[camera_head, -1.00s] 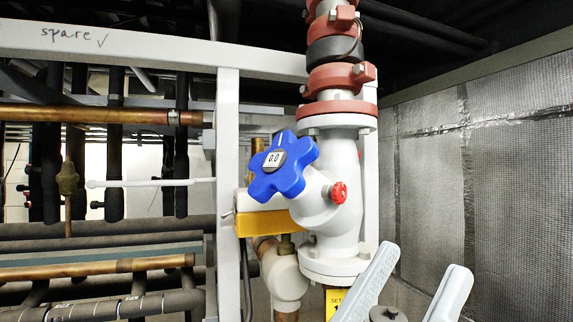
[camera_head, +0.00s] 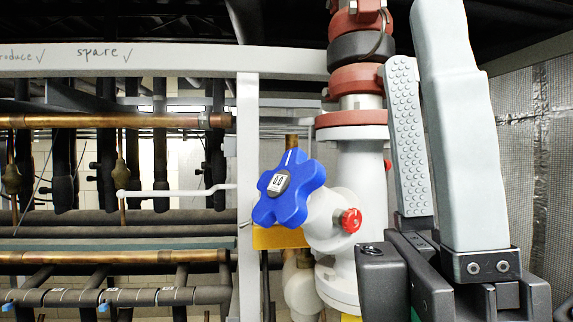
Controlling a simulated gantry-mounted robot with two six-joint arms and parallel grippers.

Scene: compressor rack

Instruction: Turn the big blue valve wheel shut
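The blue valve wheel (camera_head: 303,202) is a lobed handwheel in the middle of the view, facing left and toward me. My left gripper is not in view.
A small red knob (camera_head: 351,220) sticks out of the valve body, right of the wheel. A white frame post (camera_head: 247,170) stands just left of the wheel. A yellow block (camera_head: 278,238) sits below it. Copper and dark pipes fill the left. A foil-covered wall is at right.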

